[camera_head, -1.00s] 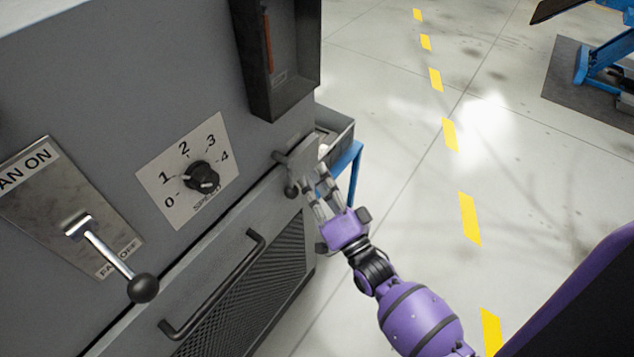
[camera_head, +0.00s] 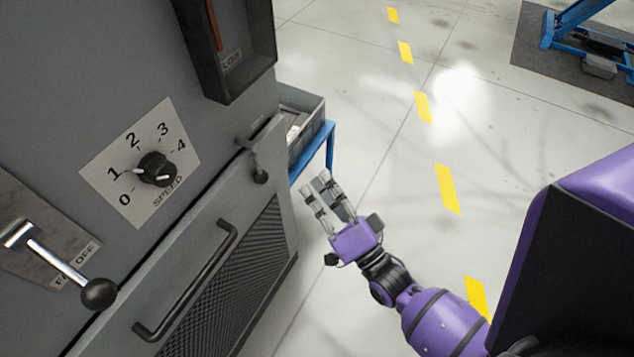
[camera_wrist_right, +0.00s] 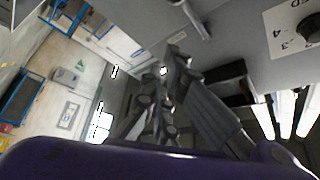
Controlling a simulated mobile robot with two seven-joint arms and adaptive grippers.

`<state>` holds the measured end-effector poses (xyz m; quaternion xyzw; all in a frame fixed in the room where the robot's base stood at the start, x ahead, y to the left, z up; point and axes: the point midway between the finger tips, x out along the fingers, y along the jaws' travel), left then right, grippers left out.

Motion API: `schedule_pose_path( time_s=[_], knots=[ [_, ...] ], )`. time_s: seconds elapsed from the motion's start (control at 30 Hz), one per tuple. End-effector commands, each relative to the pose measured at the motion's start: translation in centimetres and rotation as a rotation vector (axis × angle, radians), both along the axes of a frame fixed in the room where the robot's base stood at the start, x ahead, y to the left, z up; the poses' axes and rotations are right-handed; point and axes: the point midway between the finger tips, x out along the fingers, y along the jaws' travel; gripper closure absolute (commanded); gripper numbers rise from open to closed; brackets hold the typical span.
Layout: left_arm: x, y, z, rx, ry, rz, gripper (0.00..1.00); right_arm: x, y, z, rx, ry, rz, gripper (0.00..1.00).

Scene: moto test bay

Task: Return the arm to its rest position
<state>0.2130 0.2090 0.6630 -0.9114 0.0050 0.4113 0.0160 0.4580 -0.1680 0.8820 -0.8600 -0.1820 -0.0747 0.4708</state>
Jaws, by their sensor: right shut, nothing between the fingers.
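My right arm (camera_head: 430,315) is purple and comes in from the lower right in the head view. Its right gripper (camera_head: 322,186) is shut and empty, in the air to the right of the grey cabinet's panel door, apart from it. The right wrist view shows the shut fingers (camera_wrist_right: 172,75) close up, with nothing between them. My left gripper is not in view.
The grey cabinet (camera_head: 100,60) fills the left, with a speed dial (camera_head: 156,168), a fan lever (camera_head: 97,291), a latch (camera_head: 258,172) and a door handle (camera_head: 185,285). A grey bin (camera_head: 301,128) on a blue stand is behind. Open floor (camera_head: 385,190) lies right.

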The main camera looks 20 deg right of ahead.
Motion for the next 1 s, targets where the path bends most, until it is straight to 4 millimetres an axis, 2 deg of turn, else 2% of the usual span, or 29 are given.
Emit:
schedule_pose_path(
  time_s=[0.43,0.53,0.6,0.67,0.77,0.8,0.87,0.9,1.0],
  knots=[
    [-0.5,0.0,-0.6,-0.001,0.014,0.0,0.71,0.1,0.0,-0.3,-0.033,0.005,-0.009,1.0],
    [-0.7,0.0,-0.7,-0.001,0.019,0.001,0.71,0.6,0.6,-2.1,-0.176,0.057,-0.025,1.0],
    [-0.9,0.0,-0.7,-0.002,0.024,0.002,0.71,0.9,1.2,-4.0,-0.331,0.115,-0.034,1.0],
    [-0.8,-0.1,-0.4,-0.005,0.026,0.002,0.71,0.1,1.4,-6.2,-0.483,0.193,-0.042,1.0],
    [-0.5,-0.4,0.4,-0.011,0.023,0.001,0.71,-3.1,0.9,-10.2,-0.745,0.352,-0.034,1.0],
    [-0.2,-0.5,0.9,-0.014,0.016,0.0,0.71,-5.1,0.5,-11.8,-0.844,0.426,-0.021,1.0],
    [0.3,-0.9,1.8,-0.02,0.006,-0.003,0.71,-8.6,-0.2,-13.9,-0.978,0.534,0.008,1.0],
    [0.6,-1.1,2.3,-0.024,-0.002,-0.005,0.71,-10.9,-0.7,-14.9,-1.046,0.601,0.03,1.0],
    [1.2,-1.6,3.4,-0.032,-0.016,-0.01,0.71,-16.5,-1.9,-16.6,-1.141,0.745,0.072,1.0]
  ],
)
